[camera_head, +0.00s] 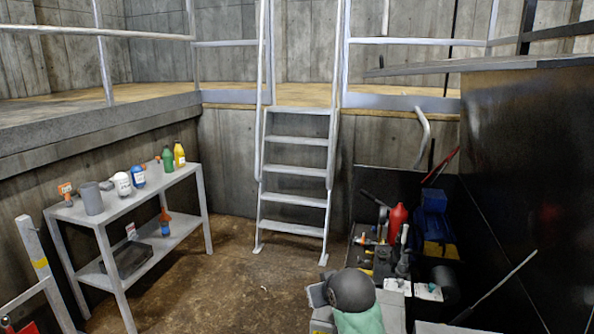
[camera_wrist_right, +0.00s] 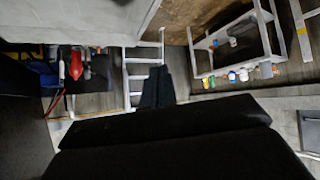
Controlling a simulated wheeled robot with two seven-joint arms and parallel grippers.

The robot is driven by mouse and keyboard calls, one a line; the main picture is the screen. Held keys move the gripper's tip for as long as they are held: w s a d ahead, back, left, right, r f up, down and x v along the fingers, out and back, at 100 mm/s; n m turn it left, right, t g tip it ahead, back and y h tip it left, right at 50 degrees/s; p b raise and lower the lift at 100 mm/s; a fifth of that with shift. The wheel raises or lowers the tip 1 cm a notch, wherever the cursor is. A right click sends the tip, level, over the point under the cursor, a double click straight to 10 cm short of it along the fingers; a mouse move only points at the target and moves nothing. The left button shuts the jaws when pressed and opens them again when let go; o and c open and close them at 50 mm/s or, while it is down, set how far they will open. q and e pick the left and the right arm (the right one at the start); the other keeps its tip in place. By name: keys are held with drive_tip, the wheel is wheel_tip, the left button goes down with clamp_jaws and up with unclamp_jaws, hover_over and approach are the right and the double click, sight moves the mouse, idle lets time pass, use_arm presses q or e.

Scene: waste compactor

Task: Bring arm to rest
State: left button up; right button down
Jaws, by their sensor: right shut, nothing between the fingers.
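My right gripper (camera_wrist_right: 157,84) shows in the right wrist view as two dark fingers, closed together with nothing between them. It points out into the open room, and no object touches its fingers. The wrist view is turned, so the ladder (camera_wrist_right: 141,58) hangs behind the fingers and the shelf table (camera_wrist_right: 206,73) is to their right. Neither gripper shows in the head view. My left gripper is in neither view.
A grey shelf table (camera_head: 175,178) with bottles and cups stands left. A metal ladder (camera_head: 296,169) rises to the platform at the back. Tools and a red bottle (camera_head: 397,222) crowd the right beside a dark panel (camera_head: 530,170). The middle floor (camera_head: 235,262) is mostly clear.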

drive_tip(key=s+d+f+g, duration=0.2)
drive_tip(key=s+f, duration=0.7)
drive_tip(key=s, duration=0.4)
drive_tip(key=s+d+f+m+g, duration=0.1)
drive_tip(key=s+d+f+g, duration=0.1)
drive_tip(key=s+f, duration=0.8)
drive_tip(key=s+d+f+g+h, duration=0.1)
drive_tip(key=s+d+f+g, duration=0.2)
drive_tip(key=s+f, duration=0.6)
drive_tip(key=s, duration=0.7)
drive_tip(key=shift+d+f, duration=0.2)
drive_tip(key=shift+d, duration=0.1)
